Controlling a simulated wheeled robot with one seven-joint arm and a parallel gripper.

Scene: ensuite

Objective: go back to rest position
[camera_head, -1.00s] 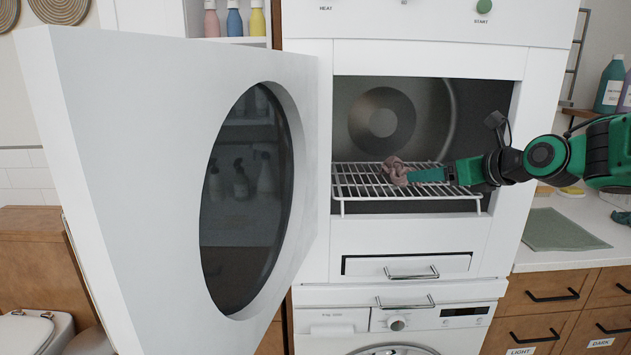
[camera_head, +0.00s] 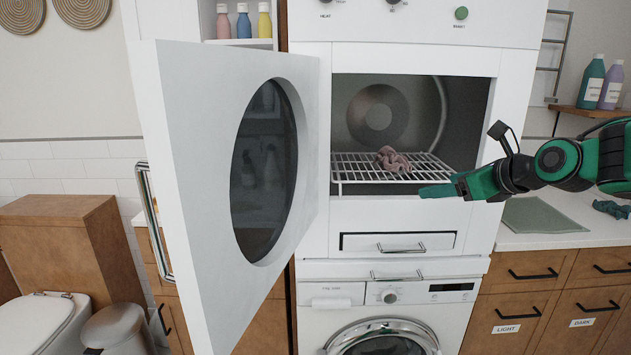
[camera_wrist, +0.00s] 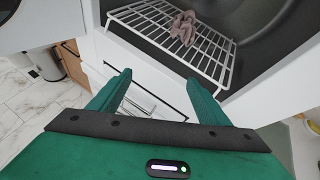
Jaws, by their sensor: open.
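My gripper (camera_head: 437,190) is green, open and empty. In the head view it is in front of the dryer opening, at the lower right of the rack. In the wrist view its two fingers (camera_wrist: 160,88) are spread apart with nothing between them. A crumpled pinkish-brown cloth (camera_head: 393,160) lies on the white wire rack (camera_head: 352,172) inside the open dryer. The cloth also shows in the wrist view (camera_wrist: 183,27), beyond the fingertips and apart from them.
The dryer door (camera_head: 195,190) stands wide open at the left. A washing machine (camera_head: 340,300) is below. A counter (camera_head: 590,235) with a green mat (camera_head: 540,227) is at the right, under my arm. Bottles (camera_head: 590,82) stand on a shelf above it. A toilet (camera_head: 40,315) and bin are at lower left.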

